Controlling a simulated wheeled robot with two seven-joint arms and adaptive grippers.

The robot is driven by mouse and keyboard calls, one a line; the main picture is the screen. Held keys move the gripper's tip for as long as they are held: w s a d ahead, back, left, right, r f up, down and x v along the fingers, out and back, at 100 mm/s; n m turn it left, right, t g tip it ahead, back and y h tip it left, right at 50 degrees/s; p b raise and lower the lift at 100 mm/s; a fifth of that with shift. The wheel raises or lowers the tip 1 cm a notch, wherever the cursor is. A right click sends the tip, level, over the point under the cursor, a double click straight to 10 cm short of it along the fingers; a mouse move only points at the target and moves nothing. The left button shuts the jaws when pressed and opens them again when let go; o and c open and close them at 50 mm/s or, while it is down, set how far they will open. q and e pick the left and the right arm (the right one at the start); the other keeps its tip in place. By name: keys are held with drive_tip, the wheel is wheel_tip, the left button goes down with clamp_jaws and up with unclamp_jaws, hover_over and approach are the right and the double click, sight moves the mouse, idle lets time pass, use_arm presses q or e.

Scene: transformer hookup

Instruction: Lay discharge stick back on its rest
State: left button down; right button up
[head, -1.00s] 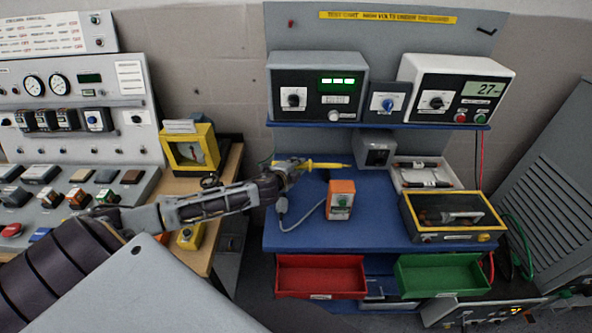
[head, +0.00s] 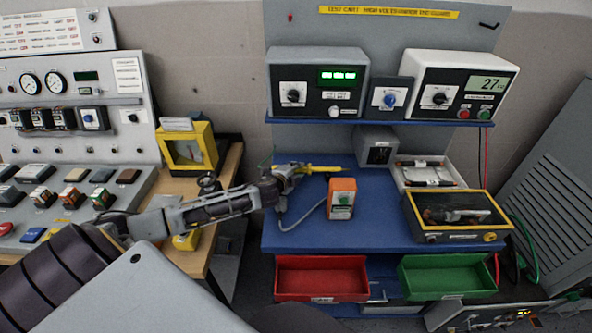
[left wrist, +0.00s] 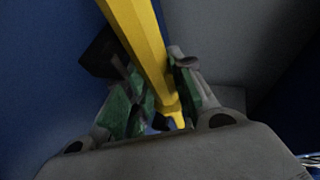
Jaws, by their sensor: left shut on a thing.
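The yellow discharge stick (head: 322,169) lies level over the left part of the blue cart shelf (head: 385,215), its tip pointing right. My left gripper (head: 284,172) is shut on it near its left end. In the left wrist view the stick (left wrist: 138,40) runs between the fingers of my left gripper (left wrist: 158,95). A dark block shows beside the stick in the wrist view; I cannot tell whether it is the rest. I cannot tell whether the stick touches anything below. My right gripper is not in view.
An orange box (head: 341,198) with a grey cable stands just right of my gripper. A grey box (head: 376,146), a white tray (head: 424,172) and a yellow-rimmed case (head: 457,217) stand farther right. Red (head: 321,278) and green (head: 446,277) bins hang below. The shelf's front middle is clear.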

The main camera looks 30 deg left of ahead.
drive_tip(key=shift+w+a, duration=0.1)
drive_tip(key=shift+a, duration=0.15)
use_arm(q)
drive_tip(key=c, duration=1.1)
unclamp_jaws()
drive_tip(key=shift+c, duration=0.2)
drive_tip(key=shift+f, duration=0.1)
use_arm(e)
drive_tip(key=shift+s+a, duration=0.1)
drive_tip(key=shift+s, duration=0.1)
use_arm(q)
drive_tip(key=shift+s, duration=0.2)
drive_tip(key=shift+v, duration=5.8)
drive_tip(key=shift+r, duration=0.25)
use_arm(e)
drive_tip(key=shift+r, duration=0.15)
